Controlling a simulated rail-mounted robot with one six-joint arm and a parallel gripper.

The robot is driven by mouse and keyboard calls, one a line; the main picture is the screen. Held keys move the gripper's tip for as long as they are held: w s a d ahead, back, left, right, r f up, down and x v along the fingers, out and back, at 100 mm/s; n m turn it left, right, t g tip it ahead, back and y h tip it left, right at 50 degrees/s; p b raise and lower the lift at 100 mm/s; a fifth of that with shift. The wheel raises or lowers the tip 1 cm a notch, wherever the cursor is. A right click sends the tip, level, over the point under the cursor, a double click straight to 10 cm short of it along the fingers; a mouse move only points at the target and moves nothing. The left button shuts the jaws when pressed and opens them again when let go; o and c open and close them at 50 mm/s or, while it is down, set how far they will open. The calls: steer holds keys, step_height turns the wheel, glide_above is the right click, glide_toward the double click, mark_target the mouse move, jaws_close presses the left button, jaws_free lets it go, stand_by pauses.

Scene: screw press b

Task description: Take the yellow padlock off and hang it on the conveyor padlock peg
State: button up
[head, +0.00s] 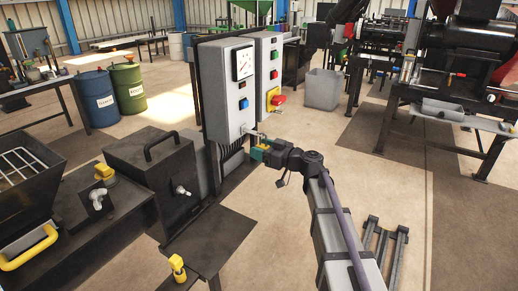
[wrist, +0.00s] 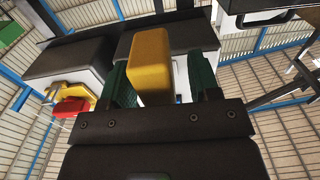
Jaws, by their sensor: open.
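In the wrist view a yellow padlock body (wrist: 151,62) sits between the two green-padded fingers of my gripper (wrist: 162,80). The fingers are open, with a visible gap on the right side; contact on the left is unclear. The padlock's shackle is hidden. In the head view my gripper (head: 259,152) is just below the grey control boxes, with a small patch of yellow at its fingers. I cannot make out the conveyor padlock peg for certain.
The grey control box (head: 228,90) stands above my gripper, with a red switch on a yellow plate (head: 277,99) on the box beside it. Another yellow padlock-like piece (head: 177,267) is low at the front. A dark machine housing (head: 160,180) is at left. Open floor lies to the right.

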steer(key=v, duration=1)
